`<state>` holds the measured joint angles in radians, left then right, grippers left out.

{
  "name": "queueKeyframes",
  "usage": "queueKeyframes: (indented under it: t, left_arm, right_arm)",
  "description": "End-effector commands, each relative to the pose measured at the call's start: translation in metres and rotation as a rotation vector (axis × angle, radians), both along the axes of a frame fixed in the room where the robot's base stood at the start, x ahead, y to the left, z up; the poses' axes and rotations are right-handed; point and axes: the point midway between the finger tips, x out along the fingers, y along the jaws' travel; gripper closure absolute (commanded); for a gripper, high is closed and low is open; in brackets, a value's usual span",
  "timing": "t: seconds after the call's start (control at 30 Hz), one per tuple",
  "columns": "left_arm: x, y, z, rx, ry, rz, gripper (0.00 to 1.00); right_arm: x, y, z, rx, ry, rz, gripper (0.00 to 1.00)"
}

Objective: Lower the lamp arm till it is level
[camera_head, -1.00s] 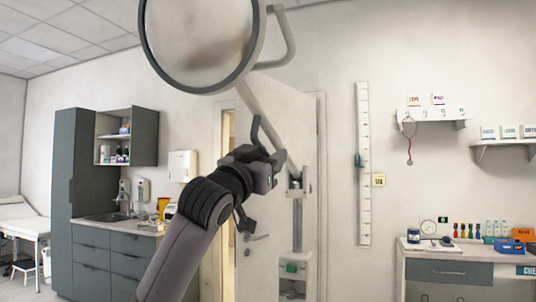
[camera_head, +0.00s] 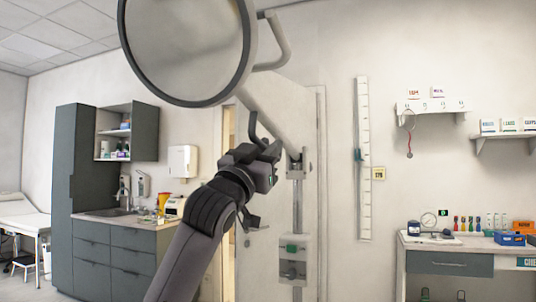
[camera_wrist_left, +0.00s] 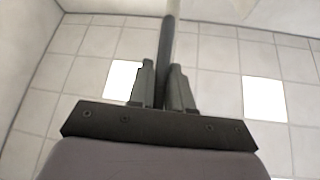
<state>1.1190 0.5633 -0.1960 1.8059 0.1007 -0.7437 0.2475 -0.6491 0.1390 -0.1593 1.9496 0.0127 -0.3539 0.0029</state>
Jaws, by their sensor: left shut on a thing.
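The lamp has a large round head (camera_head: 187,45) with a dark rim at the upper left of the head view. Its pale lamp arm (camera_head: 270,118) slopes from the head down right to a joint on an upright post (camera_head: 297,205), so it is tilted, not level. A dark bent handle (camera_head: 253,125) sits by the lamp arm. My left gripper (camera_head: 271,152) is shut on this handle near the joint. In the left wrist view, the fingers (camera_wrist_left: 163,88) close around the dark bar (camera_wrist_left: 170,45). My right gripper is not in view.
A door (camera_head: 280,95) stands behind the lamp. A grey cabinet with a sink (camera_head: 105,215) is at the left, beside a couch (camera_head: 20,215). A desk (camera_head: 450,247) with bottles and boxes is at the right, under wall shelves.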

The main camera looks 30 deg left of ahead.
Motion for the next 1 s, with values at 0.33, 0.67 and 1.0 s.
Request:
queueKeyframes:
  t: [0.33,0.67,1.0]
  left_arm:
    - [0.005,-0.001,-0.048,0.033,-0.137,-0.003,1.0]
    - [0.009,0.0,-0.067,0.059,-0.237,-0.001,1.0]
    - [0.009,-0.001,-0.068,0.063,-0.239,-0.002,1.0]
  right_arm:
    - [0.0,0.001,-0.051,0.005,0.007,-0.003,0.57]
    - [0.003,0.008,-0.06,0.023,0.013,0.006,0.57]
    - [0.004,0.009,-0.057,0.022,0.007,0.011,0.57]
